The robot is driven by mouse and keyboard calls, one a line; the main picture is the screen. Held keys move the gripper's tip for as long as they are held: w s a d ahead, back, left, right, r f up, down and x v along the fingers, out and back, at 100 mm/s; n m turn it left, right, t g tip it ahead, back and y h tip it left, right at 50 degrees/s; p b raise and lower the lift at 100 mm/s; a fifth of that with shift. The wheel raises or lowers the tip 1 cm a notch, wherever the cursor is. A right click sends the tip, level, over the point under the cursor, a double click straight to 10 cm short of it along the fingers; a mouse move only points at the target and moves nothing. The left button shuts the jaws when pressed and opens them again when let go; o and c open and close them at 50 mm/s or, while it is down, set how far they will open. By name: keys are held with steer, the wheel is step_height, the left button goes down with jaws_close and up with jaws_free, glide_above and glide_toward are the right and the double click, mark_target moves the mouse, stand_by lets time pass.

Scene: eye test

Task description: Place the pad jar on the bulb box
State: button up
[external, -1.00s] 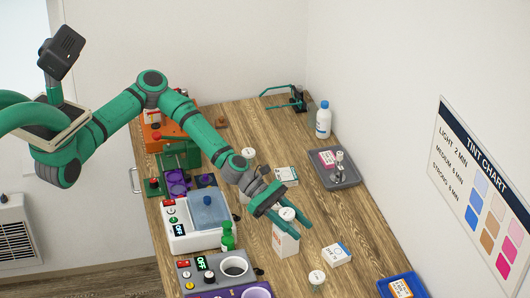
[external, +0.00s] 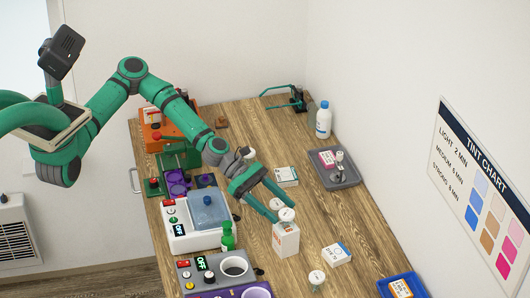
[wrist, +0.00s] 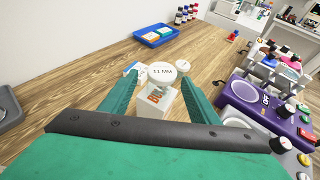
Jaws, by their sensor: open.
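The pad jar, which I take to be the white-lidded jar (external: 287,214), stands upright on top of the upright white bulb box (external: 286,240). In the wrist view its lid (wrist: 162,72) reads "11 MM", and the box (wrist: 155,104) with orange print shows below it. My gripper (external: 284,212) is open, its fingers pointing at the jar from the left. In the wrist view the fingers are spread on both sides of the jar and box, with gaps. Contact at the fingertips is hard to tell.
A white round shape (external: 276,204) shows between the fingers; what it is stays unclear. A white-lidded jar (external: 317,277) and a small flat box (external: 337,253) are near the bulb box. Bare wood lies between.

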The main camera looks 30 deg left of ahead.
steer(key=v, duration=0.4)
steer(key=shift+s, duration=0.2)
steer(key=shift+w, duration=0.1)
